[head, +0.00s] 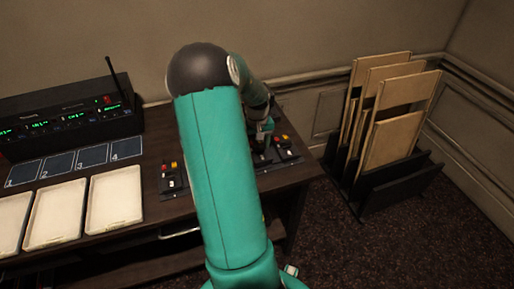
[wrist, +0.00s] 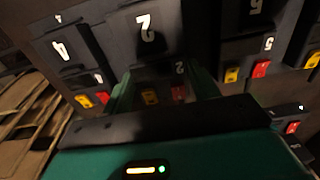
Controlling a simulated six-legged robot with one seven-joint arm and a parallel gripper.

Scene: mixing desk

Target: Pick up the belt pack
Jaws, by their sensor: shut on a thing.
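A dark belt pack (wrist: 152,76) with a yellow and a red button and a small "2" sits between the green fingers of my gripper (wrist: 160,88) in the wrist view. The gripper is shut on it. A larger dark face marked "2" shows just beyond it; I cannot tell whether the pack is clear of what is beneath. In the head view my gripper (head: 262,127) is at the right end of the desk, partly behind my arm, and the held pack cannot be made out there.
Other dark packs with yellow and red buttons stand close on both sides, one at left (wrist: 68,48) and one at right (wrist: 250,48). The desk (head: 153,150) also bears pale trays (head: 115,198), numbered dark squares (head: 92,155) and a receiver rack (head: 70,118). A panel rack (head: 400,185) stands right.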

